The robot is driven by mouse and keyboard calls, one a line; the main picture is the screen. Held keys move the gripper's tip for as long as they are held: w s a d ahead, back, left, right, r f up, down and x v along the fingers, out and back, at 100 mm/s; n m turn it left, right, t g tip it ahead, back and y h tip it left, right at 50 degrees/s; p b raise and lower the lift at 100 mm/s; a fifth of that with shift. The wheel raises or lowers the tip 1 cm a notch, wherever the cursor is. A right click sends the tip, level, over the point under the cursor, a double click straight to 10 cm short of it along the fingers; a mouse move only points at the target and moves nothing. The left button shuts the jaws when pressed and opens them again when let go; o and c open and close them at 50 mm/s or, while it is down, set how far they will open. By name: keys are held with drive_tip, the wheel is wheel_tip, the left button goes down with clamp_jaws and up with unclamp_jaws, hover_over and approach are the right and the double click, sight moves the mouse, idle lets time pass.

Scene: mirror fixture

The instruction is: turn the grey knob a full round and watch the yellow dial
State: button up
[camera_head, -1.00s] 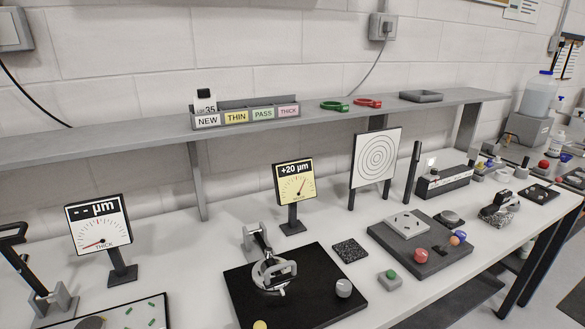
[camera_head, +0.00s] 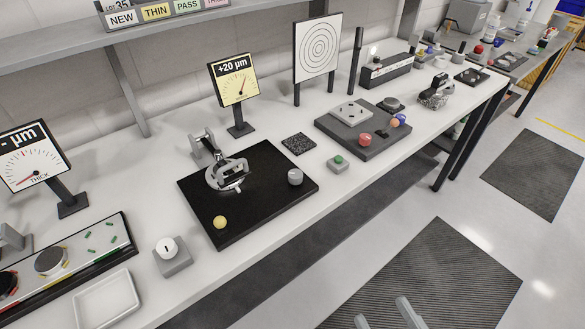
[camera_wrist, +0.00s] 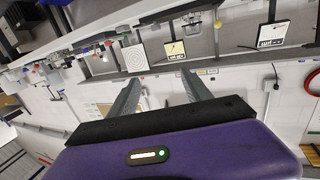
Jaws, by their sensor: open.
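The grey knob (camera_head: 295,177) stands near the right corner of a black plate (camera_head: 248,217). On the same plate are a metal mirror mount (camera_head: 228,175) and a yellow knob (camera_head: 220,222). The yellow dial (camera_head: 240,85) stands on a post behind the plate and reads +20 µm, its needle pointing up and right. It also shows in the wrist view (camera_wrist: 174,49). My gripper (camera_wrist: 161,82) is open and empty. Its fingertips (camera_head: 388,314) show at the bottom edge of the head view, over the floor, well apart from the knob.
A white dial (camera_head: 32,155) stands at the left. A white-knobbed box (camera_head: 170,254) and a white tray (camera_head: 106,300) lie along the front edge. A green-button box (camera_head: 338,164) and a grey fixture plate (camera_head: 365,145) are right of the black plate. The shelf (camera_head: 60,55) runs behind.

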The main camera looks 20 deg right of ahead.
drive_tip(key=w+g+b, duration=0.2)
drive_tip(key=w, duration=3.3)
drive_tip(key=g, duration=0.2)
approach(296, 174)
drive_tip(key=shift+w+a+f+h, duration=0.15)
drive_tip(key=shift+w+h, duration=0.05)
drive_tip(key=shift+w, duration=0.4)
drive_tip(key=shift+w+a+f+h, duration=0.15)
drive_tip(key=shift+w+h, duration=0.05)
drive_tip(key=shift+w, duration=0.35)
drive_tip(key=shift+w+f, duration=0.1)
drive_tip(key=shift+f, duration=0.15)
drive_tip(key=shift+p+x, duration=0.3)
drive_tip(key=shift+x, duration=3.4)
clamp_jaws()
